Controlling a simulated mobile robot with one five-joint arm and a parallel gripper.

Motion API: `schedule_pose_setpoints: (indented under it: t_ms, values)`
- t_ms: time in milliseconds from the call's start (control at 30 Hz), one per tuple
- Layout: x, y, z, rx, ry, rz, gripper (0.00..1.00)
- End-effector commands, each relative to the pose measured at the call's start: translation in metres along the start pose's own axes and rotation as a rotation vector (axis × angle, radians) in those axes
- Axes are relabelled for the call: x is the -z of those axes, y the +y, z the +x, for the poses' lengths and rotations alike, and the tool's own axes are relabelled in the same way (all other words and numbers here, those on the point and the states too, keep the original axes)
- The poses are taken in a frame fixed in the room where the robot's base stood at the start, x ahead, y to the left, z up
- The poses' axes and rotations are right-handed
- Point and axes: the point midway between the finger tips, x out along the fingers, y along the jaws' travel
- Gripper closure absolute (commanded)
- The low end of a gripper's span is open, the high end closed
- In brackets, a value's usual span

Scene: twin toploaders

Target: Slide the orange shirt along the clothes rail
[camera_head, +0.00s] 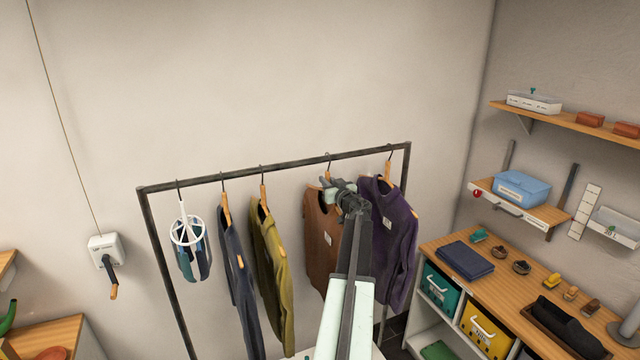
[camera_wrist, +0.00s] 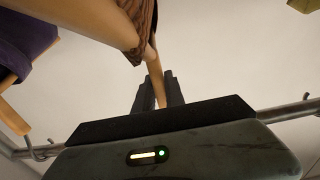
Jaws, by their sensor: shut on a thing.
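The orange shirt (camera_head: 320,243), a rusty brown-orange in this light, hangs on a wooden hanger from the dark clothes rail (camera_head: 300,164). My gripper (camera_head: 330,187) is at the shirt's shoulder, just below the rail. In the wrist view, my gripper's dark fingers (camera_wrist: 158,88) are shut on the wooden hanger (camera_wrist: 150,58) of the orange shirt. Part of the shirt's brown cloth (camera_wrist: 142,18) shows at the top. My arm hides the shirt's right side in the head view.
A purple shirt (camera_head: 398,235) hangs close on the right. An olive shirt (camera_head: 268,270), a navy garment (camera_head: 238,280) and a white round hanger with small cloths (camera_head: 187,235) hang further left. The rail is bare between the olive and orange shirts. A shelf unit (camera_head: 455,244) stands at right.

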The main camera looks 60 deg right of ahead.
Motion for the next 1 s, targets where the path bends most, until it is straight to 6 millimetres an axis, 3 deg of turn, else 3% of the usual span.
schedule_pose_setpoints:
  t_ms: [700, 1000]
  values:
    - [0.0, 0.068, 0.001, -0.001, 0.0, 0.0, 1.0]
    - [0.0, 0.075, 0.0, 0.0, 0.0, 0.0, 1.0]
